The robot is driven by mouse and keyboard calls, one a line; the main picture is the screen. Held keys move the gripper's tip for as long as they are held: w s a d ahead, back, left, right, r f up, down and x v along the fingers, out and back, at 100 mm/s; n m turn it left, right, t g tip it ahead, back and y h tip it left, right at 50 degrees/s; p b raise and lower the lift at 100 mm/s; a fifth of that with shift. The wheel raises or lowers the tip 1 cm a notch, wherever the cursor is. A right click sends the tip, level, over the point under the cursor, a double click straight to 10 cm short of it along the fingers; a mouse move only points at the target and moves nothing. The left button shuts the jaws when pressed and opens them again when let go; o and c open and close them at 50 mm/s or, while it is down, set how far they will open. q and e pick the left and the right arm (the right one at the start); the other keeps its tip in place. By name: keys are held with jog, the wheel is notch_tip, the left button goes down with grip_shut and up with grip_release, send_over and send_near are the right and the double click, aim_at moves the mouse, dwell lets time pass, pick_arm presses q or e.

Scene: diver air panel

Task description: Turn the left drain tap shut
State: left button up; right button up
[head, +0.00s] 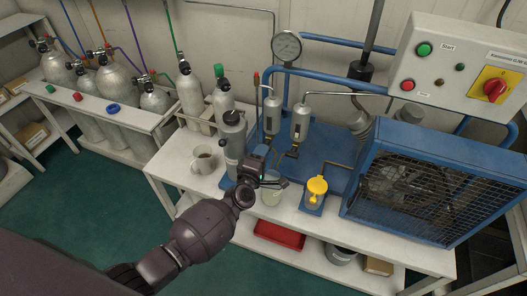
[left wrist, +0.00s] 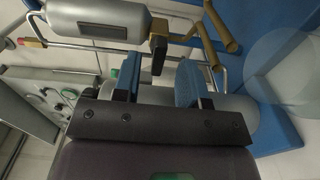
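Two silver filter cylinders stand side by side at the back of the bench, the left one (head: 272,117) and the right one (head: 300,124). Small dark drain fittings hang below them; the left drain tap is largely hidden by my gripper in the head view. My left gripper (head: 266,172) is just below the left cylinder. In the left wrist view its two blue-padded fingers (left wrist: 158,82) are apart with nothing clearly between them. A dark tap block (left wrist: 158,47) at one cylinder's (left wrist: 95,22) end lies just beyond the fingertips; I cannot tell which tap. My right gripper is not visible.
A clear beaker (head: 272,190) stands below the taps. A grey bottle (head: 232,138) and a white mug (head: 203,158) stand left of my gripper. A yellow-capped part (head: 317,189) and the blue caged fan unit (head: 430,190) are to the right.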

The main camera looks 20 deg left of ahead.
pick_arm(q)
jog(key=s, duration=0.9)
jog(key=shift+a+p, duration=0.15)
jog(key=shift+p, duration=0.3)
jog(key=s+d+r+m+g+h, duration=0.3)
jog(key=s+m+h, duration=0.15)
jog(key=m, duration=1.05)
jog(key=s+a+f+m+g+y, duration=0.1)
jog(key=s+a, duration=0.2)
jog(key=s, duration=0.4)
jog(key=s+a+f+m+g+y+p, duration=0.1)
jog(key=s+a+y, duration=0.1)
jog(key=s, duration=0.5)
jog(key=s+a+f+m+g+y, duration=0.1)
jog(key=s+a+g+y, duration=0.1)
jog(key=s+a, duration=0.3)
jog(key=shift+s+f+m+p, duration=0.3)
jog(key=shift+s+p, duration=0.1)
jog(key=shift+s, duration=0.65)
